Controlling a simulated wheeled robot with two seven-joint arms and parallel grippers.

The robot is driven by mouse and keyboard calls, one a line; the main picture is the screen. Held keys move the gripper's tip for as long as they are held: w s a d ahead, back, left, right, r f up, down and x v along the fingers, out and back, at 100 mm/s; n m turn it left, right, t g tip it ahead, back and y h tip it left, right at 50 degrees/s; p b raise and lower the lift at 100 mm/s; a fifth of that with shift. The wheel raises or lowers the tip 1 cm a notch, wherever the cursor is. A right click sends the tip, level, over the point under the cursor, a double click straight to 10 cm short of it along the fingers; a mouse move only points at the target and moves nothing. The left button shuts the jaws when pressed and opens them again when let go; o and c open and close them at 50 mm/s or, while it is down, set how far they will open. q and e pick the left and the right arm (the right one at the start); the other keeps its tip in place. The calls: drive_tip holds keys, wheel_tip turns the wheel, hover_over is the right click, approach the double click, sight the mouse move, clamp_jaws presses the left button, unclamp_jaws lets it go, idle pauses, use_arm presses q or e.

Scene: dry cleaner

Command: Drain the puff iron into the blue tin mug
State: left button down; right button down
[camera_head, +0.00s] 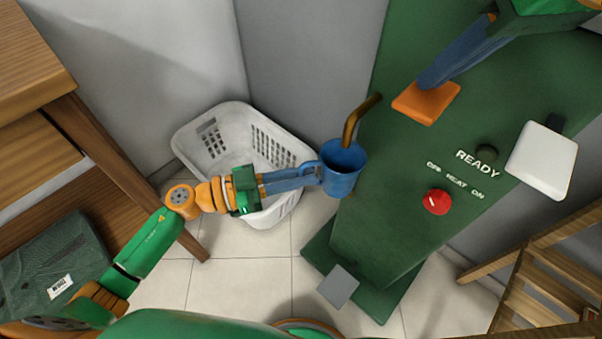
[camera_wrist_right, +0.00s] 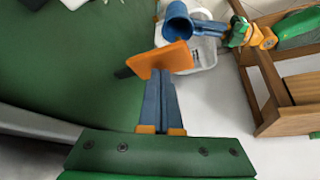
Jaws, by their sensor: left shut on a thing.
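The blue tin mug (camera_head: 341,178) is upright or nearly so at the left side of the green puff iron (camera_head: 390,200). My left gripper (camera_head: 318,173) is shut on the mug's handle side. A bent copper spout (camera_head: 354,118) comes from the puff iron, and its lower end is over or inside the mug's mouth. Inside the mug is dark; no liquid shows. My right gripper (camera_wrist_right: 163,78) has its fingers close together, with the tips at an orange paddle (camera_head: 427,103) on the puff iron. The paddle also shows in the right wrist view (camera_wrist_right: 160,57), with the mug (camera_wrist_right: 180,22) beyond it.
A white laundry basket (camera_head: 185,140) stands on the floor behind my left gripper. The puff iron has a red knob (camera_head: 436,201), a white paddle (camera_head: 543,160) and a grey pedal (camera_head: 338,286). Wooden furniture (camera_head: 110,165) stands left, with a dark green folded item (camera_head: 55,262).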

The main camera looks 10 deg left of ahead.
drive_tip(key=shift+f, duration=1.1)
idle(3.3)
drive_tip(key=shift+r, duration=3.55)
drive_tip(key=v, duration=0.7)
drive_tip(key=shift+r, duration=0.3)
drive_tip(key=shift+s, duration=0.15)
